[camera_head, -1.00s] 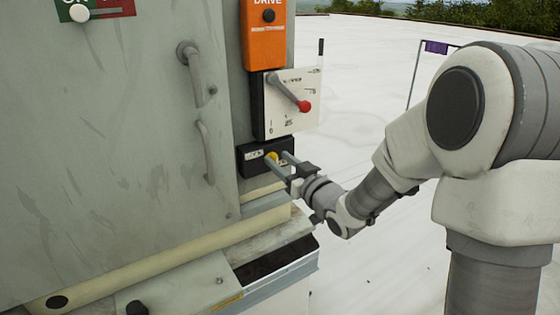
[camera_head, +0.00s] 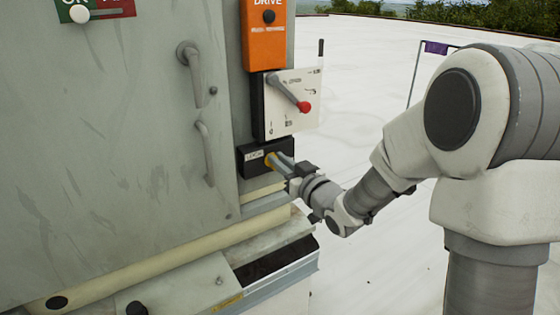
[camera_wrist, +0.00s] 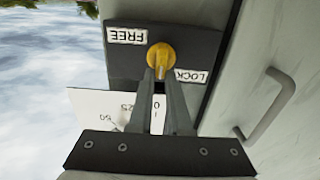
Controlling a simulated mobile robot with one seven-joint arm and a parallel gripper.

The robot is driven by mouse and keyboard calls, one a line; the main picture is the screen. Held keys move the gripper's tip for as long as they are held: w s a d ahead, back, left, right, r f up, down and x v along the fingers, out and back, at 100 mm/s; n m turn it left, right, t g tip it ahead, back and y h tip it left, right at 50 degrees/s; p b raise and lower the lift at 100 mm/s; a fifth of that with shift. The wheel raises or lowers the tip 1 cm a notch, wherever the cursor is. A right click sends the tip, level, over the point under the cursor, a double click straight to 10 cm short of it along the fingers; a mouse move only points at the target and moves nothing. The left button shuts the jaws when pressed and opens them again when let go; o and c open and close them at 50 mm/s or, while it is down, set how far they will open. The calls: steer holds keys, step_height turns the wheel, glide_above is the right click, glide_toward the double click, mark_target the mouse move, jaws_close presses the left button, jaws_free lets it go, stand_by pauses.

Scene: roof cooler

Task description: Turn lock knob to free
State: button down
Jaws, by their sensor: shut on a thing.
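The yellow lock knob (camera_wrist: 161,56) sits on a dark plate (camera_wrist: 120,62) on the cabinet. In the wrist view the picture is upside down, with a FREE label (camera_wrist: 127,36) at the upper left of the plate and a LOCK label (camera_wrist: 190,76) at the lower right of the knob. My gripper (camera_wrist: 162,76) is shut on the lower part of the knob, one finger on each side. In the head view only a little yellow of the knob (camera_head: 268,160) shows beside my gripper (camera_head: 276,162); the fingers hide the rest.
Above the plate is a white panel (camera_head: 302,122) with a red-tipped lever (camera_head: 290,94), and an orange DRIVE box (camera_head: 265,40) is above that. Grey door handles (camera_head: 206,153) stick out at the left. A ledge (camera_head: 270,238) lies below. Open pale roof is at the right.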

steer(key=shift+m, duration=0.3)
steer(key=m, duration=0.2)
steer(key=m+p, duration=0.1)
steer(key=m, duration=0.1)
steer(key=shift+w+d, duration=0.2)
steer(key=shift+d, duration=0.15)
steer(key=shift+w+d+f+m+p, duration=0.25)
steer(key=shift+m+p, duration=0.8)
steer(key=shift+m, duration=1.1)
steer(key=shift+s+f+m+p, duration=0.1)
steer(key=shift+f+m+p, duration=0.2)
steer(key=shift+m+p, duration=1.3)
steer(key=shift+w+d+f+m+p, duration=0.15)
steer(key=shift+f+m+p, duration=0.3)
steer(key=shift+m, duration=2.2)
steer(key=shift+r, duration=0.1)
steer(key=c, duration=0.9)
jaws_free()
steer(key=shift+o, duration=0.2)
